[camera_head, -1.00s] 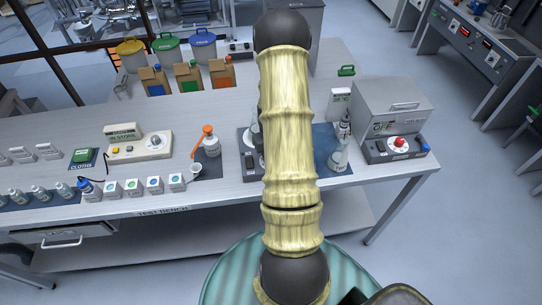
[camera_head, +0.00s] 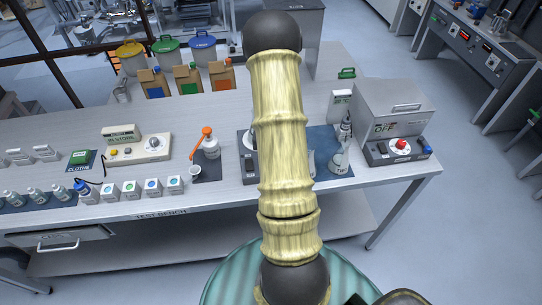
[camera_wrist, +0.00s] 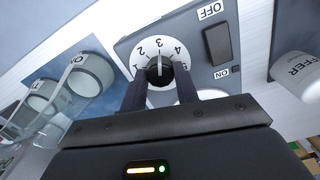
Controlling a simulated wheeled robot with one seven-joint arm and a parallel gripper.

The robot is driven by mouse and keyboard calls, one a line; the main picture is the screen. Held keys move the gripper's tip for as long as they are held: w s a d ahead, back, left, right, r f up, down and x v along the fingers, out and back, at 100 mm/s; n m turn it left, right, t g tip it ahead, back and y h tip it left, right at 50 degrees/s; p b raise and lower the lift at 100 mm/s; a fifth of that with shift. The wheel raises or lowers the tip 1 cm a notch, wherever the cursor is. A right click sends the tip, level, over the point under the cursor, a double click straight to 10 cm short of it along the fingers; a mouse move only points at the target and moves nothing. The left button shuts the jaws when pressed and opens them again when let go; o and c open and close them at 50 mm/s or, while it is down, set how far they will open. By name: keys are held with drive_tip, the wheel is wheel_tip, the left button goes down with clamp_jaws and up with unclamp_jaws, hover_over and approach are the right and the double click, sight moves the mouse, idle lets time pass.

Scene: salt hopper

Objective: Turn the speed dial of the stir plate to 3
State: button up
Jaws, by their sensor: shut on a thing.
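The speed dial (camera_wrist: 149,47) of the stir plate (camera_wrist: 196,57) shows in the wrist view as a white disc numbered 1 to 5 with a black knob (camera_wrist: 159,70) at its centre. A thin pointer line on the knob appears to stand at the 3. My gripper (camera_wrist: 163,84) is shut on the knob, one dark finger on each side. In the head view my arm hides the dial and most of the stir plate; part of its left side (camera_head: 246,168) shows.
A rocker switch (camera_wrist: 218,44) marked OFF and ON sits right of the dial. In the head view, a grey box device with a red knob (camera_head: 402,143) stands at the bench's right end.

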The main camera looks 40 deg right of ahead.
drive_tip(key=shift+w+d+r, duration=0.1)
drive_tip(key=o, duration=1)
drive_tip(key=shift+c, duration=0.2)
wheel_tip(320, 180, up, 17)
drive_tip(key=b, duration=0.3)
drive_tip(key=shift+r, duration=0.15)
drive_tip(key=s+a+n+t, duration=0.1)
drive_tip(key=s+a+n, duration=0.1)
drive_tip(key=a, duration=0.6)
drive_tip(key=s+a+f+n, duration=0.1)
drive_tip(key=s+a+n, duration=0.2)
drive_tip(key=a, duration=0.6)
drive_tip(key=s+a+f+n+t, duration=0.1)
drive_tip(key=s+a+n, duration=0.1)
drive_tip(key=a, duration=0.7)
drive_tip(key=shift+s+n+t, duration=0.3)
drive_tip(key=shift+n, duration=0.5)
